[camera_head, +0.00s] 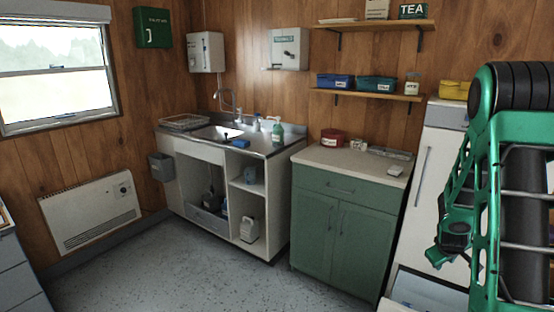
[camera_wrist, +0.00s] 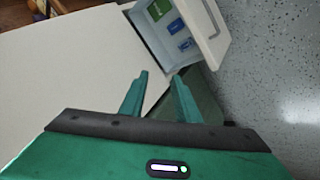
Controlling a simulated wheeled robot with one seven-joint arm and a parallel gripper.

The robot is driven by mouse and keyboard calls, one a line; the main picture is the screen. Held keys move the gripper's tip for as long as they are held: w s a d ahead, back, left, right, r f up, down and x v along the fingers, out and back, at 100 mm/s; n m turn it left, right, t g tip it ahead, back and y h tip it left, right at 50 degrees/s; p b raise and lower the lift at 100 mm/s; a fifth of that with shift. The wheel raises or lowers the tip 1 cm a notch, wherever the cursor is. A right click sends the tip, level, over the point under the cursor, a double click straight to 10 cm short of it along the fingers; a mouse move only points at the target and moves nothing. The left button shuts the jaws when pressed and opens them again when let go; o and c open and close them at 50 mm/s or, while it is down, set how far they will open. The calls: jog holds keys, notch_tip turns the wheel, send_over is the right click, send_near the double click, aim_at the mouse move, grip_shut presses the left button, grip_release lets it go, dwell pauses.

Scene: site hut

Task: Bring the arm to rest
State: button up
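My gripper (camera_wrist: 160,75) shows in the wrist view with its two green fingers spread apart and nothing between them. The fingers point toward a pulled-out white drawer (camera_wrist: 211,45), apart from it as far as I can tell. In the head view my green arm fills the right side, in front of a tall white fridge-like cabinet (camera_head: 436,150). The fingertips cannot be made out clearly there.
The open drawer holds a green pack (camera_wrist: 158,9) and blue packs (camera_wrist: 184,44). It also shows low in the head view (camera_head: 400,290). A green cupboard (camera_head: 340,225) stands left of the white cabinet, then a sink unit (camera_head: 225,205). The grey floor (camera_head: 150,270) is clear.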

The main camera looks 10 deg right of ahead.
jog(key=s+a+r+m+g+y, duration=0.2)
jog(key=s+a+r+m+y, duration=0.15)
jog(key=s+a+r, duration=0.95)
jog(key=s+a+r+m+g+y, duration=0.1)
jog(key=s+a+r, duration=0.1)
jog(key=s+a, duration=0.4)
jog(key=s+a+r+m+g+y, duration=0.1)
jog(key=s+a+r+m, duration=0.1)
jog(key=s+a, duration=0.4)
jog(key=s+r, duration=0.1)
jog(key=s, duration=0.3)
jog(key=shift+s+a+r, duration=0.2)
jog(key=shift+a+r, duration=0.1)
jog(key=shift+m, duration=0.25)
jog(key=shift+w+f+g, duration=0.25)
jog(key=shift+w+g, duration=0.05)
jog(key=shift+w, duration=0.35)
